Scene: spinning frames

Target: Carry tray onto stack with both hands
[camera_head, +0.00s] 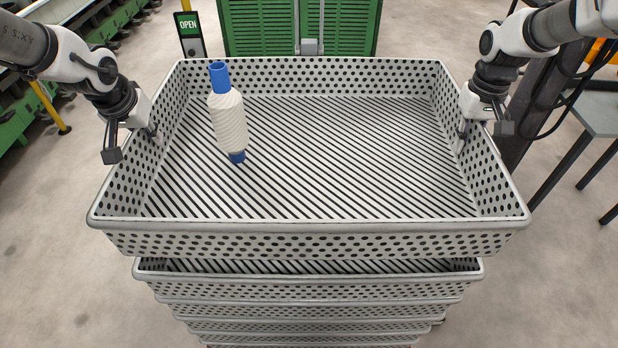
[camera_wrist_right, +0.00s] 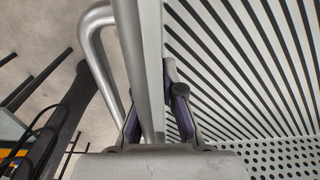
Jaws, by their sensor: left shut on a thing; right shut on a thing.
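A grey perforated tray (camera_head: 310,227) with a slatted floor fills the middle of the head view. My left gripper (camera_head: 134,140) is shut on the tray's left wall. My right gripper (camera_head: 474,131) is shut on the tray's right wall; in the right wrist view its fingers (camera_wrist_right: 158,108) straddle the tray's edge. The tray is over a stack of similar trays (camera_head: 310,287), its near wall covering part of the top one. I cannot tell whether they touch.
A green machine cabinet (camera_head: 258,27) stands behind the tray. A table (camera_head: 595,112) with dark legs stands at the right. Grey floor is clear at the left and lower right.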

